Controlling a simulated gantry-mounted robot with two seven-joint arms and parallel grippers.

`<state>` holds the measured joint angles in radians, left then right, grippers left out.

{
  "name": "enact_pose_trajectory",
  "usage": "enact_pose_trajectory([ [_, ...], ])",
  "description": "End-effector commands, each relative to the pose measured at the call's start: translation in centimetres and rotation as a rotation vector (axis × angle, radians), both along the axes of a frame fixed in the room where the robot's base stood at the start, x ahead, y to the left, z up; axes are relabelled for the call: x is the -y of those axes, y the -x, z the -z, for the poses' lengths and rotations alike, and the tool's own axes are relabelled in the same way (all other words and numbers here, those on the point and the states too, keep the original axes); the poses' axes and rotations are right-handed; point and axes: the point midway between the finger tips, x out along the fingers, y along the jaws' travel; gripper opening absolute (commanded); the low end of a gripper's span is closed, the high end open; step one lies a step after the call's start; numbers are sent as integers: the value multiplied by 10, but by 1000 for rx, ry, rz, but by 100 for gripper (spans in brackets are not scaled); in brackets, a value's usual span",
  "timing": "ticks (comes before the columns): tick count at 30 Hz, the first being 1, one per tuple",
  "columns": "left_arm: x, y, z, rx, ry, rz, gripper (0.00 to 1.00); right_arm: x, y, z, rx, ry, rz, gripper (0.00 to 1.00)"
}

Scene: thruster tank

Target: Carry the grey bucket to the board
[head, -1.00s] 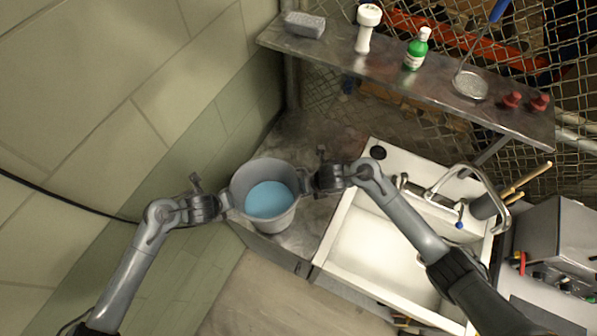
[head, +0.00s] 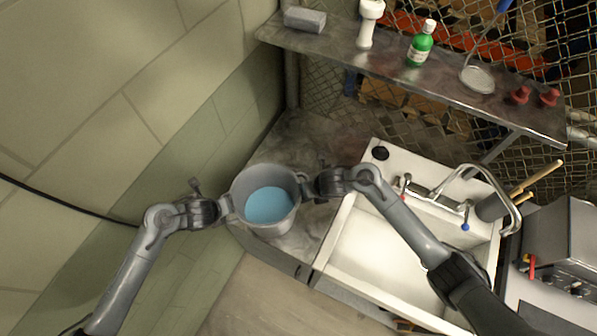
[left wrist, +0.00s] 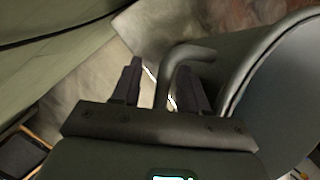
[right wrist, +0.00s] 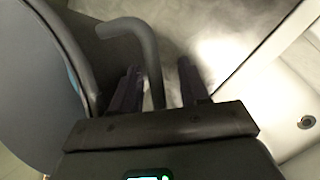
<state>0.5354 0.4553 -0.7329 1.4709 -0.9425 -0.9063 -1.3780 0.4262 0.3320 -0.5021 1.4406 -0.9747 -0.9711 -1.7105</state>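The grey bucket (head: 270,225), with blue inside it, appears upright at the left of the sink, above or on a worn grey metal surface (head: 300,135). I cannot tell whether its bottom touches that surface. My left gripper (head: 220,210) has its fingers around the handle on the bucket's left side, also seen in the left wrist view (left wrist: 160,80). My right gripper (head: 308,185) has its fingers around the opposite handle, also seen in the right wrist view (right wrist: 157,80). Both appear shut on the handles, though slim gaps show. I cannot identify the board with certainty.
A white sink (head: 375,250) with a curved tap (head: 490,180) is right of the bucket. A metal shelf (head: 400,80) at the back holds a green bottle (head: 420,45) and red knobs (head: 520,95). A block wall (head: 90,90) borders the left.

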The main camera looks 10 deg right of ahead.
Motion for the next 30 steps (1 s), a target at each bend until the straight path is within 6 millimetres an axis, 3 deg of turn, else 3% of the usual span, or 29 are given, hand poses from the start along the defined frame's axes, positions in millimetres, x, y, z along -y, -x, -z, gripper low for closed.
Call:
enact_pose_trajectory([
  [11,-1,6,-15,0,3,4,44,-1,0,-1,2,-3,0,45],
  [24,-13,35,-84,5,0,3,44,-1,0,-1,2,-3,0,45],
  [30,-14,40,-102,11,-1,7,44,-1,0,-1,2,-3,0,45],
])
